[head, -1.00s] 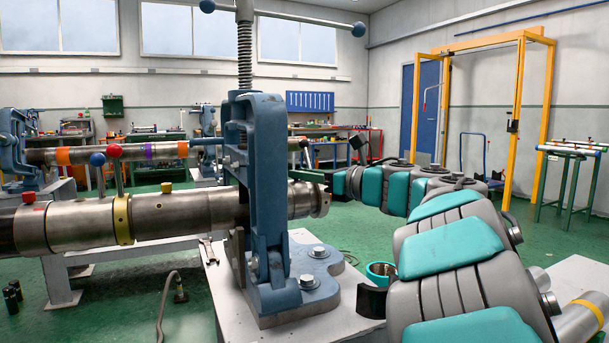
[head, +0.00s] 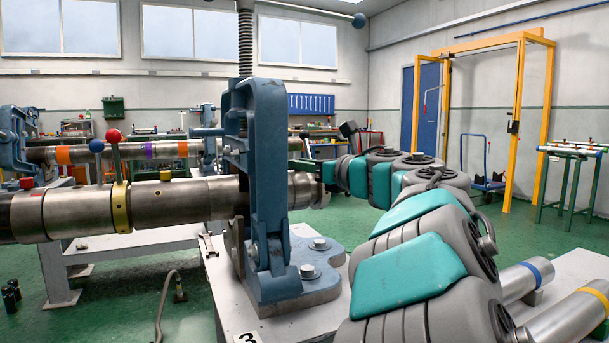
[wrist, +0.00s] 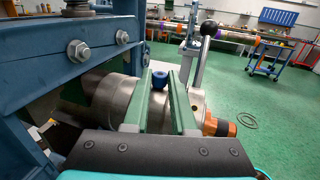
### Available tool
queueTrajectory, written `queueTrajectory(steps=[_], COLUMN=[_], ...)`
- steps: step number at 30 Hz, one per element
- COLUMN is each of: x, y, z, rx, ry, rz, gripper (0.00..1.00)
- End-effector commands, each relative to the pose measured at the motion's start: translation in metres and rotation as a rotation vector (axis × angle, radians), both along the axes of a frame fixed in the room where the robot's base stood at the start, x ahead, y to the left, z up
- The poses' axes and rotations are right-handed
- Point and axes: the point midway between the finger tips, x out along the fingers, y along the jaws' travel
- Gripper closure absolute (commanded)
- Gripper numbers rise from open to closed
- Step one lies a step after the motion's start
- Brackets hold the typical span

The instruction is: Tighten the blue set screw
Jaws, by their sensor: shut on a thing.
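The blue set screw (wrist: 160,79) stands on top of the steel pipe fitting (wrist: 115,98) in the wrist view, between the tips of my two green fingers. My gripper (wrist: 159,83) is shut on it. In the head view my gripper (head: 308,165) reaches in from the right, just behind the vise frame, over the right end of the pipe (head: 305,190). The screw itself cannot be made out in the head view.
The blue pipe vise (head: 268,180) stands close left of my gripper. A lever with a black ball (wrist: 209,28) rises just right of my fingers in the wrist view, near an orange end piece (wrist: 218,126). Green floor lies open to the right.

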Motion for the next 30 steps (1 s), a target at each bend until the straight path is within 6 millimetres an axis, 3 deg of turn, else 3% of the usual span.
queueTrajectory(steps=[15, 30], x=[-0.0048, -0.0051], y=[0.009, 0.0108], z=[0.003, 0.0011], rx=[-0.005, 0.0], ry=[-0.001, -0.001], rz=[-0.376, -0.503], gripper=[1.0, 1.0])
